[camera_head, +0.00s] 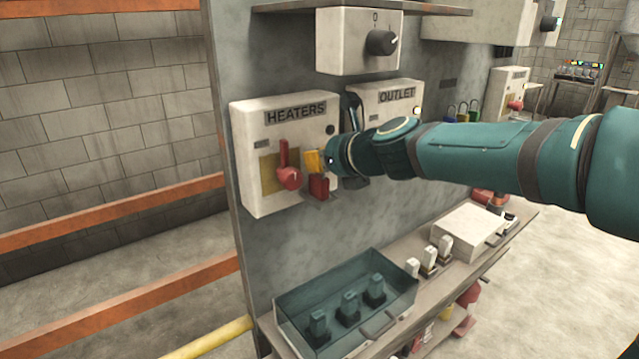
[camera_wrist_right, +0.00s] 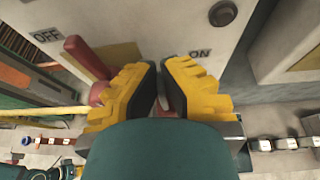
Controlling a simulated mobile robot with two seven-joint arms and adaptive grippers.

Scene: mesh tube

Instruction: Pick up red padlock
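The red padlock (camera_head: 319,187) appears as a small red block at the lower right of the white HEATERS box (camera_head: 285,195), by a small ledge. My right gripper (camera_head: 313,160) has yellow fingertips just above it and touching or nearly touching it. In the right wrist view the two yellow fingers of my right gripper (camera_wrist_right: 162,72) point at the box face, with a narrow gap between them. A pale shape shows in the gap; I cannot tell if it is the padlock's shackle. My left gripper is out of view.
A red lever (camera_head: 287,168) with a round knob stands left of the fingers, close to them. The OUTLET box (camera_head: 388,97) is right behind my wrist. Below is a shelf with a teal transparent box (camera_head: 347,300) and switches. Orange rails cross the left side.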

